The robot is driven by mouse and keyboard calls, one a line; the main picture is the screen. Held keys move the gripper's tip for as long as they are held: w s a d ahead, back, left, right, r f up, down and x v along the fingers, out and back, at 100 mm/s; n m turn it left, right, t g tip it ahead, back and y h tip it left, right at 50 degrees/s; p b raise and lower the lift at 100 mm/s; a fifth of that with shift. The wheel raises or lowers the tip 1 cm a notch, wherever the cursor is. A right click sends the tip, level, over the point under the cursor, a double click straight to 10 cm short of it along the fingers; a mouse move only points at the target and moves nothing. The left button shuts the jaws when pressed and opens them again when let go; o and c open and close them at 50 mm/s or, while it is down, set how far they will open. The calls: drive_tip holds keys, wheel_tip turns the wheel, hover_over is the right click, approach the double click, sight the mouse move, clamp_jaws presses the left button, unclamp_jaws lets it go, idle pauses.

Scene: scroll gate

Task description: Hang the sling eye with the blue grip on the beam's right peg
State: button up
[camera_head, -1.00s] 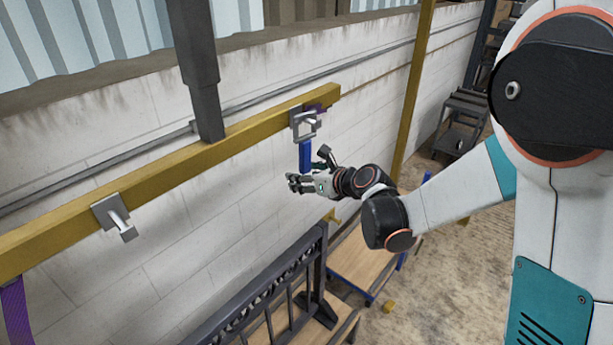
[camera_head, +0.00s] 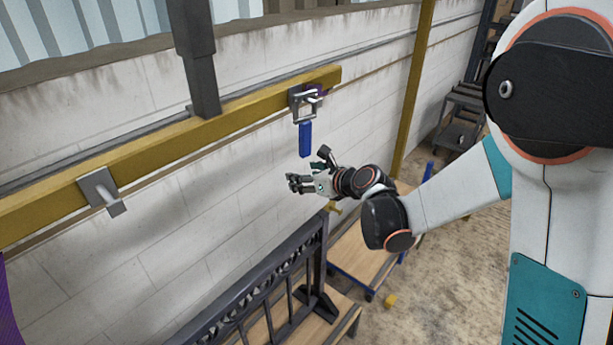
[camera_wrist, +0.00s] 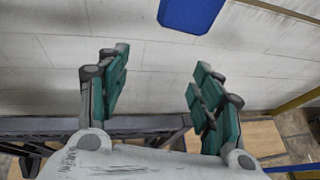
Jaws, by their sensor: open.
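The sling eye (camera_head: 293,113) is a grey square frame at the right end of the yellow beam (camera_head: 150,158). It hangs around the right peg (camera_head: 313,99), with its blue grip (camera_head: 305,139) pointing straight down below it. My gripper (camera_head: 293,184) is below and apart from the grip, open and empty. In the wrist view my gripper's two green-padded fingers (camera_wrist: 155,92) are spread wide with nothing between them. The lower end of the blue grip (camera_wrist: 190,12) shows at the top of that view, beyond the fingertips. The left peg (camera_head: 108,197) is bare.
A dark post (camera_head: 195,60) meets the beam from above. A dark railed rack (camera_head: 270,275) stands below, beside a wooden-topped cart (camera_head: 362,252). Purple webbing (camera_head: 8,300) shows at the left edge. A pale block wall (camera_head: 170,230) lies behind.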

drive_tip(key=s+d+b, duration=0.1)
drive_tip(key=s+d, duration=0.5)
drive_tip(key=d, duration=0.2)
drive_tip(key=shift+s+d, duration=0.35)
drive_tip(key=shift+s, duration=0.05)
idle(0.6)
idle(1.2)
